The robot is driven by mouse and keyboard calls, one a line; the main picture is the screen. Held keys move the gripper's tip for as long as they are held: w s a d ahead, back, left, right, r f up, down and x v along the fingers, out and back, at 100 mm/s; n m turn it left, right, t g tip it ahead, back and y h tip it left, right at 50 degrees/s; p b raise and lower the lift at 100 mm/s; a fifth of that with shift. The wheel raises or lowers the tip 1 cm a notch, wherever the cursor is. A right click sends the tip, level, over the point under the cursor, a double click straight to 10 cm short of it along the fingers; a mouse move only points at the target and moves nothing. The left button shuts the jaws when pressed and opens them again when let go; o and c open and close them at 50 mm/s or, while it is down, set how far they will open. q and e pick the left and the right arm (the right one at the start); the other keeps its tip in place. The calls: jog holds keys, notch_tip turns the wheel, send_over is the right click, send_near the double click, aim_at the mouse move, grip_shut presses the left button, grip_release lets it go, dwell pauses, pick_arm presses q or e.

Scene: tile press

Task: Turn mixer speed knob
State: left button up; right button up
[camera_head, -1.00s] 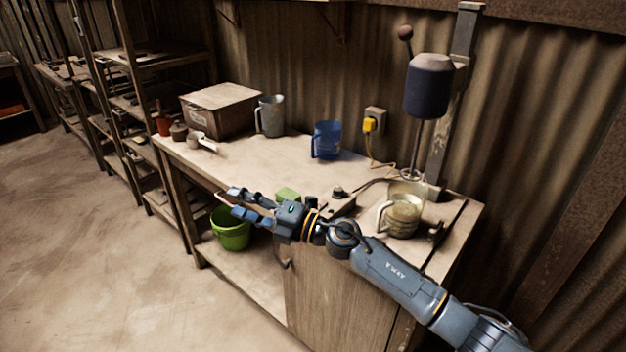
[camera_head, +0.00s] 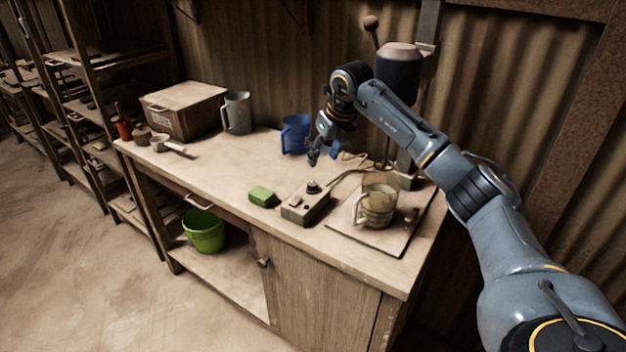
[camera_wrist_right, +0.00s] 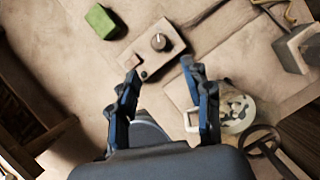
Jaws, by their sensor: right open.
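The mixer's speed knob (camera_head: 313,187) is a small dark knob on top of a grey control box (camera_head: 304,207) near the table's front edge. In the right wrist view the knob (camera_wrist_right: 158,41) shows ahead of the fingers, beyond their tips. My right gripper (camera_head: 322,155) is open and empty, pointing down above and behind the box, apart from the knob. Its two blue fingers (camera_wrist_right: 160,72) stand apart in the wrist view. The mixer (camera_head: 398,75) stands at the back, partly hidden by my right arm. My left gripper is not in view.
A glass jug (camera_head: 376,207) stands right of the box on a board. A green sponge (camera_head: 262,196) lies left of it. A blue jug (camera_head: 294,135) stands behind, close to my gripper. A cable runs from the box. The table's left part has clear room.

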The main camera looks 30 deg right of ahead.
aim_at(313, 184)
jog(key=p+x, duration=0.1)
jog(key=x, duration=1)
jog(key=shift+w+f, duration=0.2)
jog(key=shift+f, duration=0.05)
jog(key=shift+c, duration=0.4)
grip_shut()
